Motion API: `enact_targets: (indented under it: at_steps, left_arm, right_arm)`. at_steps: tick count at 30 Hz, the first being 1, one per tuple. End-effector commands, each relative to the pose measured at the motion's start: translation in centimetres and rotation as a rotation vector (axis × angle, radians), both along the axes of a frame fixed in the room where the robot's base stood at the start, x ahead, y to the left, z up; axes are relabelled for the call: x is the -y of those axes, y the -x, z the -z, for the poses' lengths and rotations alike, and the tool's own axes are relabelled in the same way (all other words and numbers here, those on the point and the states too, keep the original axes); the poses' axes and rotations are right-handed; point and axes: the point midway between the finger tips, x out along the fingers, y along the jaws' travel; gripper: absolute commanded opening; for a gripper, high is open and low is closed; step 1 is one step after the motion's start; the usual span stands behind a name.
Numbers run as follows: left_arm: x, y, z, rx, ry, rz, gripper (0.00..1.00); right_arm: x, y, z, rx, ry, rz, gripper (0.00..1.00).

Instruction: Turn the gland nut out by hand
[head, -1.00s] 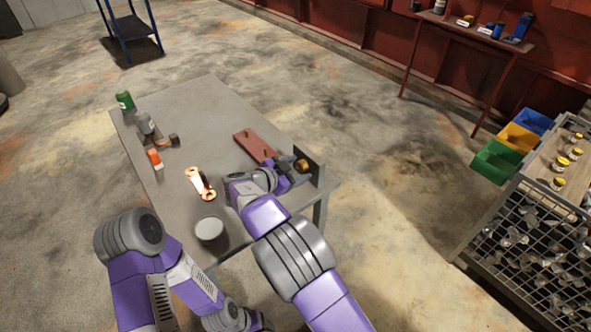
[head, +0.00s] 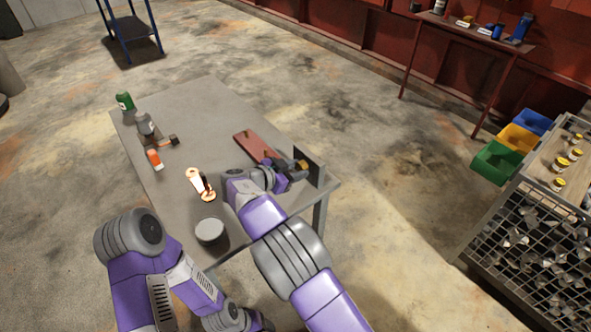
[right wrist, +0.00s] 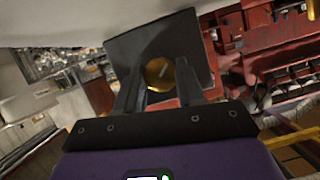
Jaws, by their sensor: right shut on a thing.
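The brass gland nut (head: 302,164) sits on the near face of a dark upright plate (head: 312,163) at the table's right end. In the right wrist view the round nut (right wrist: 159,74) shows between my fingertips, with the dark plate (right wrist: 180,35) behind it. My right gripper (head: 297,170) is shut on the nut; its fingertips (right wrist: 160,84) lie on either side of it. The fingers hide part of the nut in the head view. My left arm is at the lower left; its gripper is not seen.
A mesh-sided cart (head: 540,215) stands right.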

Motion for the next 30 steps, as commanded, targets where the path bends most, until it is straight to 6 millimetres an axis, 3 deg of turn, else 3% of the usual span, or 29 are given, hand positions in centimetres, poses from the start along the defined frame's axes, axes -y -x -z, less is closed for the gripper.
enact_targets:
  at_steps: [15, 30]
  left_arm:
    - [0.0, 0.0, -1.9, 0.000, 0.000, 0.000, 0.66]
    - [0.0, 0.0, -2.4, 0.000, 0.000, 0.000, 0.66]
  right_arm:
    - [-0.1, -0.2, -0.1, -0.288, 0.211, 0.000, 0.08]
    - [0.0, -0.2, 0.0, -0.370, 0.271, 0.002, 0.08]
